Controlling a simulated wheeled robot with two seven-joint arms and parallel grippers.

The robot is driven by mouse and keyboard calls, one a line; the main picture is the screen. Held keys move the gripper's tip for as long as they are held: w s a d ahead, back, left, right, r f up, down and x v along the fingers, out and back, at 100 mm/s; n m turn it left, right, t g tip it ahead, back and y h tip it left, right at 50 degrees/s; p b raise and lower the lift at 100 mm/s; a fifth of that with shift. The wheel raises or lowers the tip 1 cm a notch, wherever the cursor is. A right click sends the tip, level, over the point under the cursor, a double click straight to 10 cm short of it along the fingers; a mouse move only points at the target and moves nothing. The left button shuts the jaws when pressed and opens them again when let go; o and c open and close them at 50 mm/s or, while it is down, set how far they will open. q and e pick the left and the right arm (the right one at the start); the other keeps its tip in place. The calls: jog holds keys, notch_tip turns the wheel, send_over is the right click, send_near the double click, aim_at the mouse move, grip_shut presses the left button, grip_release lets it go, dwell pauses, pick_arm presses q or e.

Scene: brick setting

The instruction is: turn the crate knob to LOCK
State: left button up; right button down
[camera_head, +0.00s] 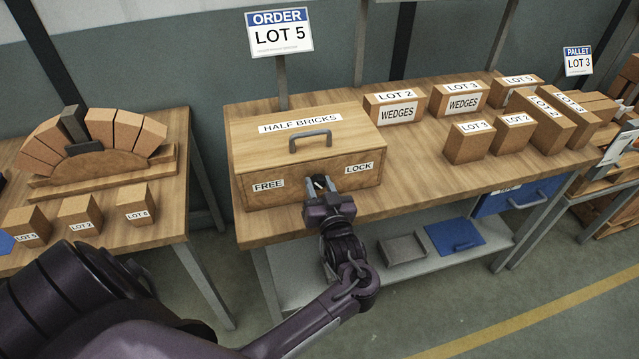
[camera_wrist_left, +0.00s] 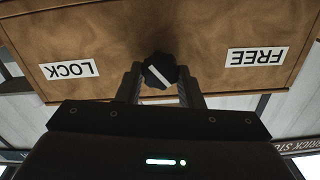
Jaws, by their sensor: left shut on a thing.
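The wooden crate (camera_head: 250,150), labelled HALF BRICKS with a grey handle on its lid, sits at the left of the middle table. Its dark knob (camera_head: 319,181) is on the front face, between the FREE label (camera_head: 269,185) at left and the LOCK label (camera_head: 358,168) at right. My left gripper (camera_head: 323,188) is shut on the knob. The left wrist view is upside down, with LOCK (camera_wrist_left: 71,70) at left and FREE (camera_wrist_left: 257,57) at right. There the knob (camera_wrist_left: 158,72) shows a slanted white line between the fingers; which end points is unclear. My right gripper is not in view.
Wedge bricks (camera_head: 392,106) and several lot-labelled bricks stand right of the crate. A brick arch (camera_head: 95,140) and small bricks are on the left table. An ORDER LOT 5 sign (camera_head: 279,33) stands behind. A grey tray (camera_head: 402,249) is on the lower shelf.

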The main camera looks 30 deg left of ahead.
pick_arm(q)
jog(key=m+p, duration=0.3)
jog(key=shift+w+r+m, duration=0.1)
jog(key=shift+r+m, duration=0.05)
jog(key=shift+m, duration=0.15)
jog(key=shift+d+m+p, duration=0.1)
jog(key=shift+m+p, duration=0.85)
jog(key=shift+m, duration=0.45)
jog(key=shift+f, duration=0.2)
jog(key=o, duration=1)
jog(key=shift+c, duration=0.2)
